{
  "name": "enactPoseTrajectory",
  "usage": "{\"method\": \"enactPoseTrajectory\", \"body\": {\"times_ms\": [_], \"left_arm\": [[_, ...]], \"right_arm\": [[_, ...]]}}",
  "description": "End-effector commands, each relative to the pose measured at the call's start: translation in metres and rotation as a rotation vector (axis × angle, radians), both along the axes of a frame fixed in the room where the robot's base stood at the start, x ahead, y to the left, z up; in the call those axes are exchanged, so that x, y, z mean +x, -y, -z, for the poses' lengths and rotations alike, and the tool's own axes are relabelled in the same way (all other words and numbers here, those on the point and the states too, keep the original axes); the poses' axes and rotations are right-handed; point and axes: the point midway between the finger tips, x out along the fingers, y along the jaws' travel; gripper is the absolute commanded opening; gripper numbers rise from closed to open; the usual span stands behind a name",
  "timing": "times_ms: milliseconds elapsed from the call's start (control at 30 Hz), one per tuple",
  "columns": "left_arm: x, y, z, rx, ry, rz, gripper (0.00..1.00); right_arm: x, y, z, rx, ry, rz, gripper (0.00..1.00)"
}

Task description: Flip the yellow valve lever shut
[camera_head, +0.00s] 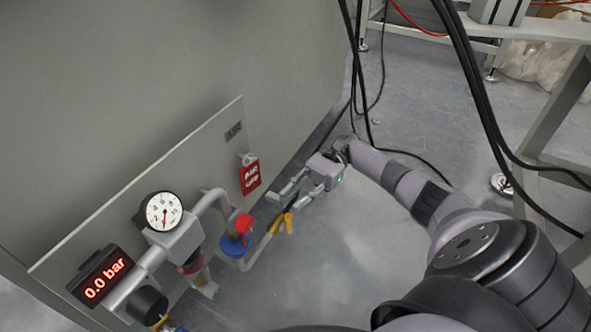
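The yellow valve lever (284,224) sits on the pipework at the lower right end of the wall panel, close to a bent grey pipe. My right gripper (291,197) comes in from the right, just above the lever in the picture. Its two fingers are spread with a gap between them, pointing down and left. A dark piece shows near the fingertips, and I cannot tell what it belongs to. I cannot tell whether a finger touches the lever. My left gripper is not in view.
The panel (100,236) carries a round gauge (163,212), a display (101,277) reading 0.0 bar, and a red tag (251,177). A red knob (245,222) and blue part (235,244) stand left of the lever. Black cables (480,90) hang at the right.

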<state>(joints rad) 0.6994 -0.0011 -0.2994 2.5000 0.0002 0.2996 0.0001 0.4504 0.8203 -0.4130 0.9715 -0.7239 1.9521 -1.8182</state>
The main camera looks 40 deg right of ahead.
Motion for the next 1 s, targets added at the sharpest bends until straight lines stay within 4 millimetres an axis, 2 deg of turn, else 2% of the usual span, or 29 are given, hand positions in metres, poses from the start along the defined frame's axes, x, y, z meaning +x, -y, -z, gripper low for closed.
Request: {"method": "enactPoseTrajectory", "body": {"times_ms": [100,333,1000], "left_arm": [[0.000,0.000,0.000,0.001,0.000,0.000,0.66],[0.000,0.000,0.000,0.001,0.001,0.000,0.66],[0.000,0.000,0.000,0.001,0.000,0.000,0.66]], "right_arm": [[-0.001,0.001,-0.024,-0.003,0.003,-0.001,0.21],[0.000,0.000,-0.051,0.000,-0.001,0.000,0.21],[0.000,0.000,-0.055,0.000,-0.001,0.001,0.21]]}}
